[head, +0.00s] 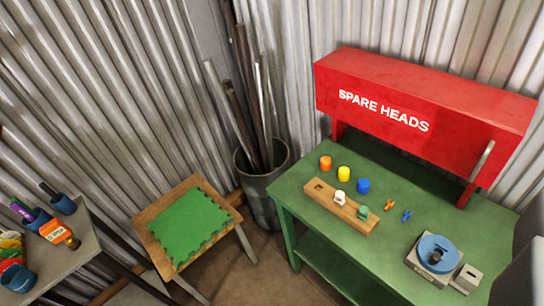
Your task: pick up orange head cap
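The orange head cap (325,162) is a small upright cylinder on the green table (425,225), at the left end of a short row of caps. A yellow cap (344,173) and a blue cap (363,185) stand beside it to the right, with small gaps between them. My gripper does not show in the head view, so its opening and what it may hold cannot be seen.
A wooden block (322,194) bearing white and green pieces lies in front of the caps. A red SPARE HEADS box (420,105) rises behind. A grey device with a blue disc (437,253) sits at right. A bin of rods (262,190) stands left of the table.

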